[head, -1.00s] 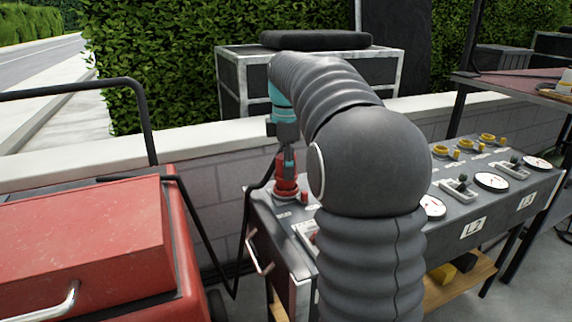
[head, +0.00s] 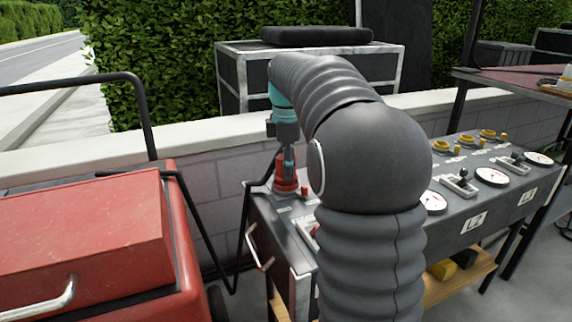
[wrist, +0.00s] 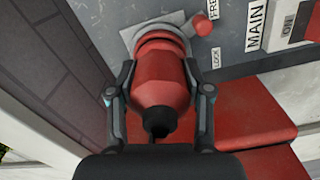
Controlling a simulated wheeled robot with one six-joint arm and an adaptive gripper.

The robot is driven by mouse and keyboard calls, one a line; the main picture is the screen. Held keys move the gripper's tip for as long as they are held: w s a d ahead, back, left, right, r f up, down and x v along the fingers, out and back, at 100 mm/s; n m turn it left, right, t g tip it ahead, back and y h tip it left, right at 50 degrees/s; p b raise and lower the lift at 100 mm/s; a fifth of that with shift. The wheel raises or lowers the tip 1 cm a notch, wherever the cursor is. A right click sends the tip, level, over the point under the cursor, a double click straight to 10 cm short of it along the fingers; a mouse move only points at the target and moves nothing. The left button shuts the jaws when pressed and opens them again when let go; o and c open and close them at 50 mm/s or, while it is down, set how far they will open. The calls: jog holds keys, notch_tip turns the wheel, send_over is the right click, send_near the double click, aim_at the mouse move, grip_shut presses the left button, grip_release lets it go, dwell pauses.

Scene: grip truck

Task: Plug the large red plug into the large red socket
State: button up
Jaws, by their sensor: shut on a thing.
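The large red plug (wrist: 160,88) sits between the two fingers of my gripper (wrist: 160,90) in the wrist view, and the gripper is shut on it. The plug's black cable end points toward the wrist camera. Its far end meets the large red socket (wrist: 160,36), whose grey plate is on the panel's top. No gap shows between them, but I cannot tell how deep the plug is seated. In the head view the plug (head: 285,178) stands upright at the panel's left end, under my gripper (head: 287,165).
The panel (head: 478,215) has gauges, levers and yellow sockets to the right. A small red knob (wrist: 202,26) stands beside the socket. A red cart (head: 85,235) stands at the left. A low wall (head: 200,145) runs behind. A black cable hangs left of the panel.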

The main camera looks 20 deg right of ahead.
jog(key=shift+f, duration=0.25)
jog(key=o, duration=1.8)
jog(key=shift+r, duration=0.15)
jog(key=shift+r+p, duration=2.35)
jog(key=shift+p, duration=0.1)
